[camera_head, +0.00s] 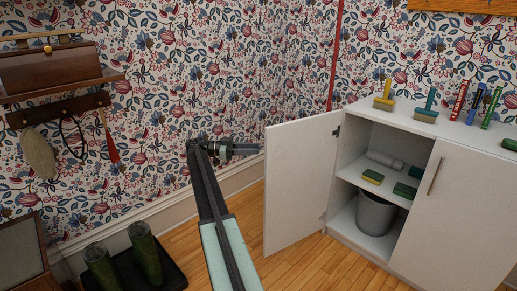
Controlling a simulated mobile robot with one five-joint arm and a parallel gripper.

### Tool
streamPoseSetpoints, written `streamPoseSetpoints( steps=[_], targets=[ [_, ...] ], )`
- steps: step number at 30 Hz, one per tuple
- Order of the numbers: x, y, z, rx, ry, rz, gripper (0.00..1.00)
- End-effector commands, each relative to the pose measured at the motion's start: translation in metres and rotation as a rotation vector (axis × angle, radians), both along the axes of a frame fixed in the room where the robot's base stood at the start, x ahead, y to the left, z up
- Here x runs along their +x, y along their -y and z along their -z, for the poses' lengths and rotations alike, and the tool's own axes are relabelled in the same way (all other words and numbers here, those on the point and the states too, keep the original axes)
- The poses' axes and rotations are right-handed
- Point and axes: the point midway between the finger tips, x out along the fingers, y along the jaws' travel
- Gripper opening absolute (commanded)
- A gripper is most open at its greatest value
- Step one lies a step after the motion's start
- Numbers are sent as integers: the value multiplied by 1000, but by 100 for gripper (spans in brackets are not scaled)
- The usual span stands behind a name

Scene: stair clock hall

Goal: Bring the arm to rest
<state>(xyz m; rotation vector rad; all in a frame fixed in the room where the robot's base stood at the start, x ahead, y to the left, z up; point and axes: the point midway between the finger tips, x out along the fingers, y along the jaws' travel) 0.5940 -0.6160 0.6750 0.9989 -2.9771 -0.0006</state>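My arm reaches up from the bottom middle of the view, over the wood floor. Its end bends to the right, and my gripper (246,148) points at the open door (300,180) of the white cabinet. The gripper is small and dark here, and its fingers cannot be made out clearly. I see nothing held in it. It appears close to the left edge of the door, but I cannot tell whether they touch.
The white cabinet (462,215) holds sponges and a grey bin (376,213); brushes and markers stand on top. A wall shelf with hooks (60,82) hangs left. Floor between tray and door is free.

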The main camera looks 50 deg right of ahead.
Motion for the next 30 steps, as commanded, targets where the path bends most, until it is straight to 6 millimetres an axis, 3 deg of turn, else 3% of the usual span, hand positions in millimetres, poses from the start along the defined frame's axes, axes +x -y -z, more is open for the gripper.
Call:
streamPoseSetpoints(
  steps=[4,17,20,23,26,30],
  targets=[
    [6,-10,0,0,0,-3,32],
    [6,-10,0,0,0,-3,32],
    [19,-22,-3,0,0,-25,32],
    [51,-56,-9,0,0,-82,32],
    [73,-115,-11,21,11,-163,32],
    [79,-206,17,193,60,-303,32]
  ],
)
